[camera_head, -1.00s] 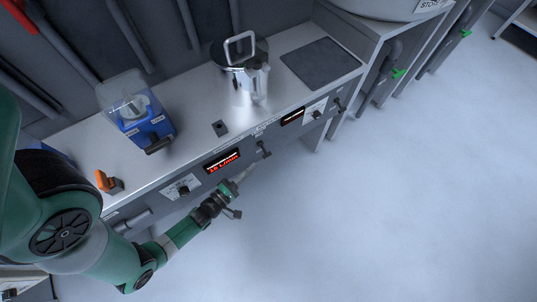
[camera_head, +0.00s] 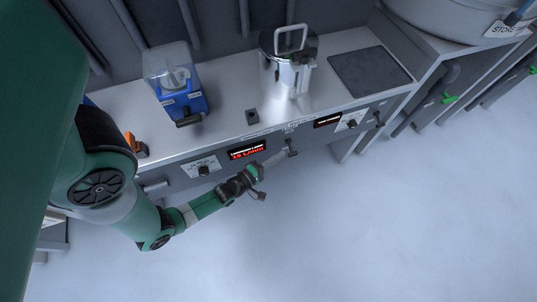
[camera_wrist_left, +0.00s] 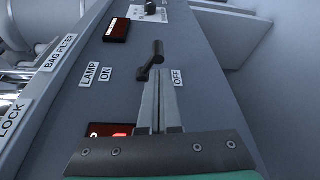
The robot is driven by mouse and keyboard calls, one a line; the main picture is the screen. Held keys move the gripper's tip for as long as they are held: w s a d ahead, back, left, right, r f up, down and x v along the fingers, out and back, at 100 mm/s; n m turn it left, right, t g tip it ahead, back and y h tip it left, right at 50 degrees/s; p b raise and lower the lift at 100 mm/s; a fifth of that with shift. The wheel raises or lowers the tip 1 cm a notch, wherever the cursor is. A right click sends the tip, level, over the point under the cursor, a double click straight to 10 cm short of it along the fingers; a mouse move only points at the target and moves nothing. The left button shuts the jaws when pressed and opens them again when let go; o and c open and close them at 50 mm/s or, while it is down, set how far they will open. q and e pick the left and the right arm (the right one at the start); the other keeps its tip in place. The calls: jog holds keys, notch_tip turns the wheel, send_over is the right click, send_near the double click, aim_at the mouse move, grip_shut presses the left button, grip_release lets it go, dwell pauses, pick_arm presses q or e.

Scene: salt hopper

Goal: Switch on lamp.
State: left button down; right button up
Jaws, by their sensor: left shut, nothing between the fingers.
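The lamp switch is a dark lever (camera_wrist_left: 154,59) on the grey front panel, between a LAMP ON label (camera_wrist_left: 96,74) on the left and an OFF label (camera_wrist_left: 178,78) on the right in the left wrist view. In the head view the lever (camera_head: 291,147) sticks out of the panel right of a lit red display (camera_head: 247,151). My left gripper (camera_head: 284,157) is shut and empty, its fingertips (camera_wrist_left: 158,84) right by the lever. I cannot tell whether they touch it. My right gripper is not in view.
A steel pot (camera_head: 289,65), a blue device with a clear cover (camera_head: 182,101) and a dark plate (camera_head: 369,72) are on the worktop (camera_head: 222,124). Other knobs sit on the panel, one left of the red display (camera_head: 204,170). The floor in front is clear.

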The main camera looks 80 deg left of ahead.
aim_at(292, 154)
pick_arm(q)
jog(key=x, duration=0.3)
jog(key=shift+b, duration=0.3)
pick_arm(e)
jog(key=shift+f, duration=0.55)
pick_arm(q)
jog(key=shift+r, duration=0.1)
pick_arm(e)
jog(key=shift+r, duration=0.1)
pick_arm(q)
jog(key=shift+d+r+n+p, duration=0.15)
jog(key=shift+n+p, duration=0.45)
jog(key=shift+p, duration=0.3)
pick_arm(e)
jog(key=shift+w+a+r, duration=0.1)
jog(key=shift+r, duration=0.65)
